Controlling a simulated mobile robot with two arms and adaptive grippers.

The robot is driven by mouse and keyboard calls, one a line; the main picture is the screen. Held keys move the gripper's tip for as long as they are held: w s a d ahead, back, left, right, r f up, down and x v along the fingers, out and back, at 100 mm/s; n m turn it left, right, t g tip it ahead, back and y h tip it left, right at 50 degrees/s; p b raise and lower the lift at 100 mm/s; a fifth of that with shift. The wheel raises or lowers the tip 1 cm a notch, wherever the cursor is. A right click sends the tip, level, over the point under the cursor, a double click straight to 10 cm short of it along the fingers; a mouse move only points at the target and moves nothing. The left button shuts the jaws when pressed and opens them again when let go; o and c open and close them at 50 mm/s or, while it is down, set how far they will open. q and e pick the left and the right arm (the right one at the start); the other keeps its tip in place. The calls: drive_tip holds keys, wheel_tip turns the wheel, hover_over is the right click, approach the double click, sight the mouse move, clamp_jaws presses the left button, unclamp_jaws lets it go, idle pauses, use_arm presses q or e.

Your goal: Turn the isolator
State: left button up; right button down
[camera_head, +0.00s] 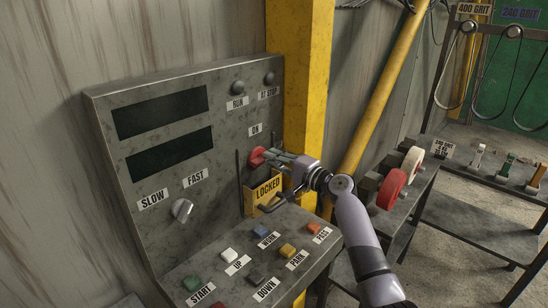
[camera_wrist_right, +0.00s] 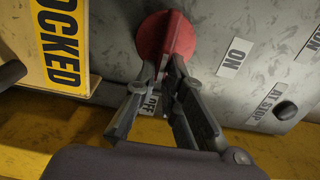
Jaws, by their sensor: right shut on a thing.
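The isolator is a red rotary knob (camera_head: 257,157) on the upright face of the grey control panel (camera_head: 225,95), below the "ON" label (camera_head: 255,130). In the right wrist view the red knob (camera_wrist_right: 166,36) fills the top middle, with its raised grip between the fingertips. My right gripper (camera_head: 272,156) is shut on the knob; in the right wrist view its two fingers (camera_wrist_right: 168,68) close on the grip. An "OFF" label (camera_wrist_right: 151,103) shows partly between the fingers. My left gripper is not in view.
A slow/fast selector (camera_head: 182,210) and several coloured push buttons (camera_head: 262,231) are on the panel. A yellow post (camera_head: 300,80) stands behind; polishing wheels (camera_head: 391,190) are at right.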

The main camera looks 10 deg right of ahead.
idle(0.5)
drive_tip(key=c, duration=1.7)
unclamp_jaws()
drive_tip(key=v, duration=1.2)
